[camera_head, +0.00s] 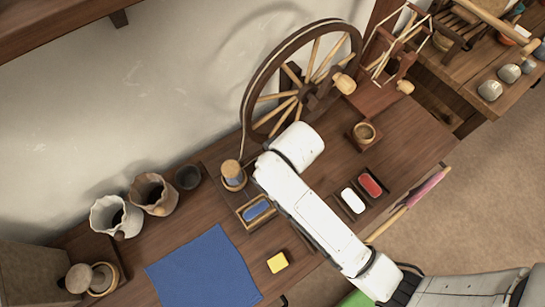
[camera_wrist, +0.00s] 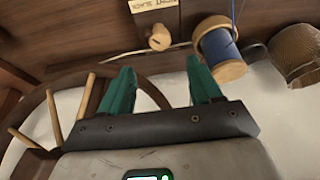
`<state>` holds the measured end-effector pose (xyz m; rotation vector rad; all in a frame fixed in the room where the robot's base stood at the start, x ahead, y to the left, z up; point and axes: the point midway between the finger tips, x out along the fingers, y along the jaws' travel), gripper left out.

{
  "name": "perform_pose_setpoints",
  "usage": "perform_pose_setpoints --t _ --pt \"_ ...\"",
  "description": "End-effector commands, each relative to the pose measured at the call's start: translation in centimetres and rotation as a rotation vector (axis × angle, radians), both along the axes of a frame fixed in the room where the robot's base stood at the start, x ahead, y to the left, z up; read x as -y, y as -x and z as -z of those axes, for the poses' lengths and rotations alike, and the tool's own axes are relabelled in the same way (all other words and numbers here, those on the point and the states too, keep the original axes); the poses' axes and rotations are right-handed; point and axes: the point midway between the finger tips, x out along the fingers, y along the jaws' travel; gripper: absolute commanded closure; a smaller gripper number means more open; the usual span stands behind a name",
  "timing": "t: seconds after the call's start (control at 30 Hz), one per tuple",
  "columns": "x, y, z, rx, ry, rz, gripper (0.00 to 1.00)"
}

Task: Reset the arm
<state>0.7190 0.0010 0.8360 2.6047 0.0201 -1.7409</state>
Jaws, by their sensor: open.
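My white arm reaches in from the lower right in the camera_head view, over the wooden bench (camera_head: 405,125). Its far end is near the spinning wheel (camera_head: 250,95) and the blue-thread spool (camera_head: 233,173); the fingers cannot be made out there. In the camera_wrist view, my gripper (camera_wrist: 160,80) shows two green fingers spread apart with nothing between them. The wheel's rim and spokes show beside and behind the left finger. The blue-thread spool (camera_wrist: 220,48) is beyond the right finger, apart from it as far as I can tell.
A blue cloth (camera_head: 203,270), a yellow block (camera_head: 278,262), a tray with a blue block (camera_head: 257,210), and white (camera_head: 352,201) and red (camera_head: 370,183) blocks lie near the arm. Sacks (camera_head: 112,217) stand left. The wall is close behind.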

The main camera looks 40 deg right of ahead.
Motion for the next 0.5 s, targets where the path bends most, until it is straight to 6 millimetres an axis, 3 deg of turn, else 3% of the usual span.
perform_pose_setpoints --t 0.5 --pt "0.35 0.76 -0.53 -0.008 0.002 0.004 0.36"
